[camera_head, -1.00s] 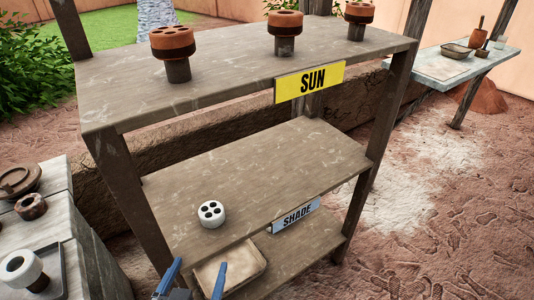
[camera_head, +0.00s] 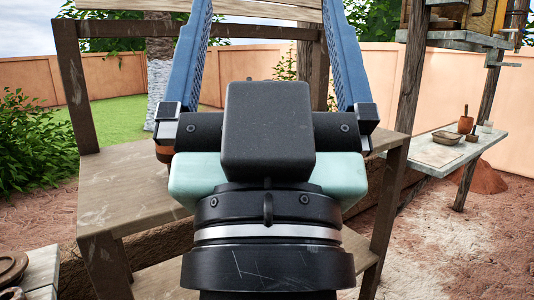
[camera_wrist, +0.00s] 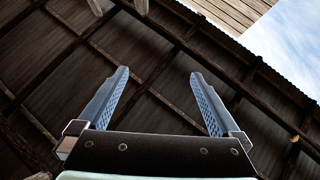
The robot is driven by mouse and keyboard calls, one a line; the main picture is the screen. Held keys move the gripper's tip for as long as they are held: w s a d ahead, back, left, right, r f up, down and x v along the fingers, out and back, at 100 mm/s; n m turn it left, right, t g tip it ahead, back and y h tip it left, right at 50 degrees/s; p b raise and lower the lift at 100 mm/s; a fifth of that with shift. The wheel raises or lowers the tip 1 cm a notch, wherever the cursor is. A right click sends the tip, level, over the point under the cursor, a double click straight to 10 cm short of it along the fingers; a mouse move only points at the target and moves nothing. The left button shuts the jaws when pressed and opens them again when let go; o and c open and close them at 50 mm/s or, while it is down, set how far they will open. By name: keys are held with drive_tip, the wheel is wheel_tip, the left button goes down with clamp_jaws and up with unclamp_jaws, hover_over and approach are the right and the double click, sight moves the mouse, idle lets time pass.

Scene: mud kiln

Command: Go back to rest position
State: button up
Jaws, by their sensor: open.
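My gripper (camera_head: 267,45) is raised high and close in front of the head camera, its blue fingers pointing up and wide apart. In the wrist view my gripper (camera_wrist: 160,95) is open with nothing between the fingers. The wrist camera faces up at the roof. Behind my gripper in the head view stands the wooden shelf (camera_head: 115,195), most of it hidden by my gripper and wrist. A small part of a reddish-brown piece shows beside the gripper's left side.
A side table (camera_head: 450,148) at the right holds a bowl (camera_head: 446,137) and a reddish pestle-like tool (camera_head: 465,125). Part of a grey work surface (camera_head: 40,270) is at the lower left. A wooden post (camera_head: 405,130) stands at the right. Dark roof boards (camera_wrist: 150,60) are overhead.

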wheel_tip(320, 180, up, 14)
drive_tip(key=s+p, duration=0.1)
drive_tip(key=p, duration=1.2)
drive_tip(key=shift+t, duration=0.3)
